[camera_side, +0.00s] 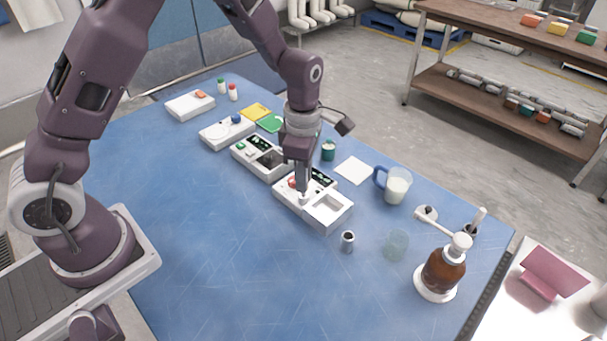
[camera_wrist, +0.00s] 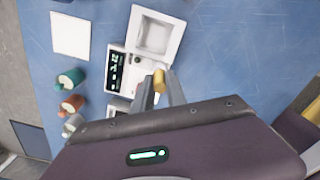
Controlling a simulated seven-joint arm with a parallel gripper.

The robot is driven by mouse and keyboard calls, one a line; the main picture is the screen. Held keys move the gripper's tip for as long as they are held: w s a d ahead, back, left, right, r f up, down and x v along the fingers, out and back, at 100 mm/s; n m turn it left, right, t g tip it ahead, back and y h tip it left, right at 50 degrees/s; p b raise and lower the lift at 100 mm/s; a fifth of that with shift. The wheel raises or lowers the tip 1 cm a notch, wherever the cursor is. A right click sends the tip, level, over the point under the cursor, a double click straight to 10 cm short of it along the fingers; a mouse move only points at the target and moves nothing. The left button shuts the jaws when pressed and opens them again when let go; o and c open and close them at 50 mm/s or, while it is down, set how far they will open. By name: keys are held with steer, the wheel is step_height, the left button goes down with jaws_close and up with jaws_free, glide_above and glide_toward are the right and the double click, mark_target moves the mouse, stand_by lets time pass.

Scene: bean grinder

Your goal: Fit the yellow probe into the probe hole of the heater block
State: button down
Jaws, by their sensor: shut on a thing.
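My gripper (camera_side: 303,188) points down over a white unit (camera_side: 325,212) with a square recess and a dark display. In the wrist view, my gripper (camera_wrist: 159,88) is shut on the yellow probe (camera_wrist: 159,79), whose rounded end shows between the fingertips. The white unit (camera_wrist: 174,53) lies beyond the fingers there, with its recess and lit green display. I cannot tell for sure whether this unit is the heater block. The probe hole cannot be made out, and the fingers hide part of the unit. Whether the probe touches the unit is unclear.
A second white unit (camera_side: 245,151) stands close behind. A small metal cup (camera_side: 347,240), a clear glass (camera_side: 396,245), a blue-handled jug (camera_side: 397,186) and a brown pump bottle (camera_side: 443,272) stand to the right. The blue table (camera_side: 215,245) is clear at front left.

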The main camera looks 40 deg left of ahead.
steer(key=shift+f, duration=0.35)
stand_by(0.3)
steer(key=c, duration=0.7)
jaws_free()
steer(key=shift+r, duration=3.55)
